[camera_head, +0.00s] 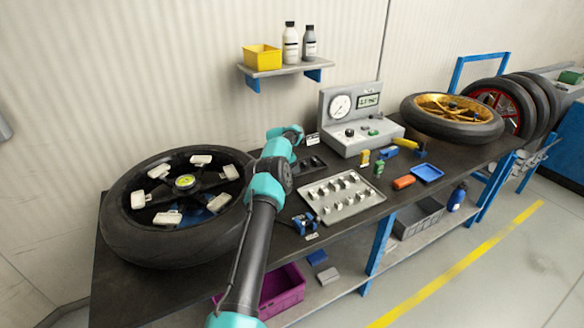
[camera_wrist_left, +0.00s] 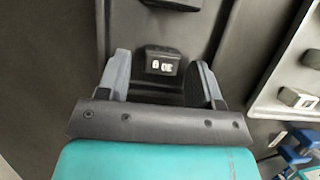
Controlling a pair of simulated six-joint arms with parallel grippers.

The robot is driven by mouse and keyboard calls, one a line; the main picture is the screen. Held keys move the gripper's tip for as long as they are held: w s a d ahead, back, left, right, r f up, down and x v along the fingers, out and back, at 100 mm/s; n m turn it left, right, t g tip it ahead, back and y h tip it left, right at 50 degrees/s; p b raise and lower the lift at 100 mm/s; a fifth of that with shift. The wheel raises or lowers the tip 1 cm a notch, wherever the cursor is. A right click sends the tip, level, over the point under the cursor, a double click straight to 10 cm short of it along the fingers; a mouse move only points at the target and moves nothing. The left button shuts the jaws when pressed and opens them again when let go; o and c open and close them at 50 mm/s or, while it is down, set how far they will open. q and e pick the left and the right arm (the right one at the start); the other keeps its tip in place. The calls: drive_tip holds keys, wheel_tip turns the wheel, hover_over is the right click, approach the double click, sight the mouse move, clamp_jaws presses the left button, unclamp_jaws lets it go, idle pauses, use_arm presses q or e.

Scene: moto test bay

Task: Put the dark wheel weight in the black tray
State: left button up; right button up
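The black tray (camera_head: 314,172) lies on the dark bench, left of the light tray of weights and partly behind my left arm. In the left wrist view, my left gripper (camera_wrist_left: 163,65) has its two grey fingers spread, one on each side of a dark wheel weight (camera_wrist_left: 162,64) with pale markings. A narrow gap shows on both sides of the weight. The weight appears over or in the black tray (camera_wrist_left: 205,30); I cannot tell if it rests on the tray's floor. In the head view the fingertips are hidden by my arm. My right gripper is not in view.
A light tray (camera_head: 334,214) with several metal weights is close on the right. A blue tool (camera_head: 305,222) lies at the bench's front. A large wheel (camera_head: 130,245) fills the left; a gauge box (camera_head: 350,140) stands behind. A second dark block (camera_wrist_left: 172,4) shows beyond the fingers.

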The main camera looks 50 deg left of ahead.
use_arm(q)
drive_tip(key=v, duration=1.2)
drive_tip(key=shift+r, duration=0.15)
idle(0.4)
